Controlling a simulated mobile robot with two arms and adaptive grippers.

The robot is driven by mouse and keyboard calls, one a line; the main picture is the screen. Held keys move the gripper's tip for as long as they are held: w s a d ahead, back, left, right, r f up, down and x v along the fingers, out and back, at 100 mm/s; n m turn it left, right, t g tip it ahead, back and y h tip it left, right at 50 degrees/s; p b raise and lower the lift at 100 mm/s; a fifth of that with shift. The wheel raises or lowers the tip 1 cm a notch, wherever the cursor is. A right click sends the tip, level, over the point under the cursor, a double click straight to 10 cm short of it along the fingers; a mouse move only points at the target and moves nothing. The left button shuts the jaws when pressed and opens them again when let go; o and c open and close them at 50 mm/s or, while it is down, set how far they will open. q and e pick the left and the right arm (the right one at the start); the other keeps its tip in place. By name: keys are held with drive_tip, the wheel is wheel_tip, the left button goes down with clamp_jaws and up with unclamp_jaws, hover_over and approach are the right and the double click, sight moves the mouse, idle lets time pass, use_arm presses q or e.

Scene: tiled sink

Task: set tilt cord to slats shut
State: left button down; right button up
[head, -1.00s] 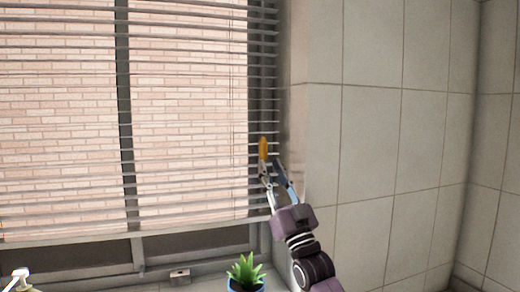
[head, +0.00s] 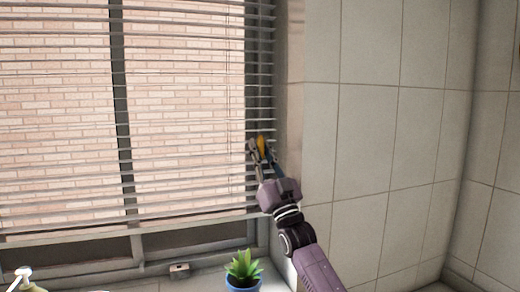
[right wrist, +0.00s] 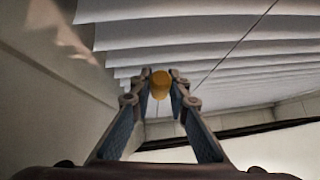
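The tilt cord's orange-yellow pull (head: 262,144) hangs in front of the right end of the horizontal blind (head: 190,142). The blind's slats are open, with the brick wall showing between them. My right gripper (head: 262,152) is at the pull, its fingers on either side of it. In the right wrist view the round yellow end of the pull (right wrist: 160,84) sits between the fingertips (right wrist: 163,90). The fingers look parted, and I cannot tell whether they touch the pull. My left gripper is not in view.
A tiled wall (head: 385,150) stands close to the right of the blind. A small metal latch (head: 180,268) and a pale bottle-like object (head: 20,280) are lower left.

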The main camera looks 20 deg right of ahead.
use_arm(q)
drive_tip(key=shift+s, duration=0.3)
use_arm(e)
clamp_jaws()
drive_tip(key=shift+r, duration=0.15)
